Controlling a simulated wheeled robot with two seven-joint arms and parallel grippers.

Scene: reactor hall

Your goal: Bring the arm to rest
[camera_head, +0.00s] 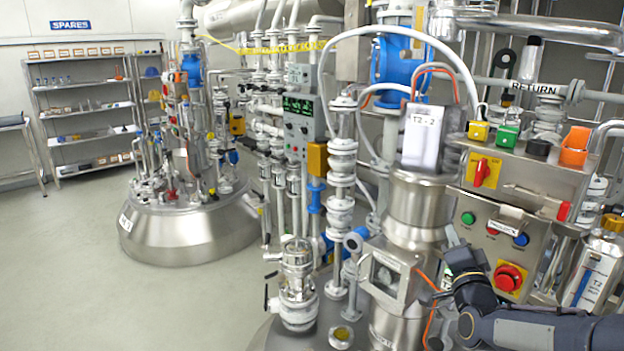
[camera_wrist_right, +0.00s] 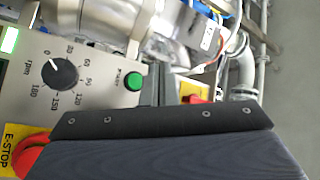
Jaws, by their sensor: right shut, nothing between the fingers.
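My right arm (camera_head: 545,330) comes in from the lower right in the head view. Its dark gripper (camera_head: 452,240) is by the steel vessel neck (camera_head: 418,205), left of the control box with the red emergency stop (camera_head: 509,277). The gripper is small and partly hidden here, and is shut with nothing in it. In the wrist view its dark housing (camera_wrist_right: 165,123) fills the lower middle. My left gripper is not in view.
The wrist view shows a panel with an rpm dial (camera_wrist_right: 60,74), a green button (camera_wrist_right: 134,81) and a red E-stop (camera_wrist_right: 32,152) close to the gripper. An orange cable (camera_head: 428,322) hangs beside the arm. Open floor (camera_head: 75,270) lies to the left.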

